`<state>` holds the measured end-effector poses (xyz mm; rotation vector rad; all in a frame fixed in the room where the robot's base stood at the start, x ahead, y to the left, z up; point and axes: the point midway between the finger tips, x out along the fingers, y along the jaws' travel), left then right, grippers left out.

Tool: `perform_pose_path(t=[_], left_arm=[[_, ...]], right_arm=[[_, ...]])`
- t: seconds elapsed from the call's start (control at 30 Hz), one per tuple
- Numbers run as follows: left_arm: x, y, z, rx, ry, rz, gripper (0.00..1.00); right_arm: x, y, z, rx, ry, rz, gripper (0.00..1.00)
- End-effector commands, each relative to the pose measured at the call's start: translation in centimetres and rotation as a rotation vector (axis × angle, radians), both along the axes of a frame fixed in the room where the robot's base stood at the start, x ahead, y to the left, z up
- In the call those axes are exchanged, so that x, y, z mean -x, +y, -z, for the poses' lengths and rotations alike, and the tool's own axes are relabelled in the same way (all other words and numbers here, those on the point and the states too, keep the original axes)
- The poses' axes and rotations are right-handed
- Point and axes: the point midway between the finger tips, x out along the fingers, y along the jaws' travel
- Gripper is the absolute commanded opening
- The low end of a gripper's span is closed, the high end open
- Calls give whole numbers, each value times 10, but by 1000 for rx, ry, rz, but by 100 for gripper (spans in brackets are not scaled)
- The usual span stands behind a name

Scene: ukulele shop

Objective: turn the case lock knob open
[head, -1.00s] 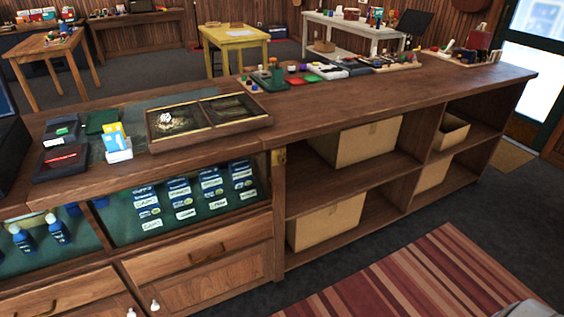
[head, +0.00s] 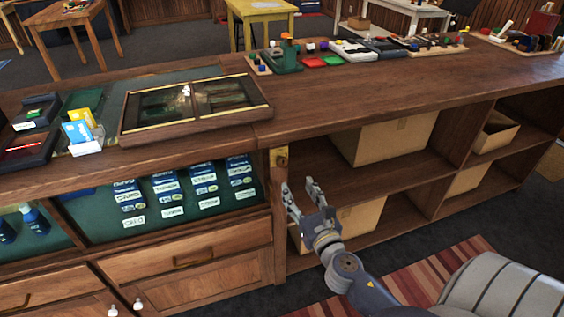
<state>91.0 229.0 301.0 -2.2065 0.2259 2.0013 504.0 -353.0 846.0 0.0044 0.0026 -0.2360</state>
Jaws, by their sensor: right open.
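A small brass-coloured plate (head: 279,157) is on the wooden post at the right end of the glass-fronted display case (head: 160,200), just under the counter top. It looks like the case lock; its knob is too small to make out. My right gripper (head: 298,187) is open and empty, in front of the counter, a little below and right of the plate in the picture. Its fingers point up towards the counter, and it looks apart from the plate. My left gripper is not in view.
The wooden counter top (head: 350,115) overhangs the case and shelves. A flat glass-lidded box (head: 200,125) lies on it. Cardboard boxes (head: 385,140) fill some open shelves to the right. White knobs (head: 138,304) show on the lower doors. A striped rug (head: 420,275) lies in front.

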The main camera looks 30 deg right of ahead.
Motion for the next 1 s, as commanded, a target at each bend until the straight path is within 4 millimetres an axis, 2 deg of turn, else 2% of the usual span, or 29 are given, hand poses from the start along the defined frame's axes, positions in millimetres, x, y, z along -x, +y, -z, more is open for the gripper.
perform_pose_path(t=[0.17, 0.4, 0.6, 0.8, 1.0], left_arm=[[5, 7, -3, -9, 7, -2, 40], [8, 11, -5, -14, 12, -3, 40], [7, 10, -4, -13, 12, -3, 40], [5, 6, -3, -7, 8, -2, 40], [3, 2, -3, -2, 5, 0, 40]], right_arm=[[-18, -4, -4, 9, -5, 0, 46], [-62, -15, -3, 6, -5, 0, 46], [-90, -22, -1, 5, -2, 0, 46], [-103, -25, -1, 2, -1, 0, 46], [-104, -25, -1, 2, -1, 0, 46]])
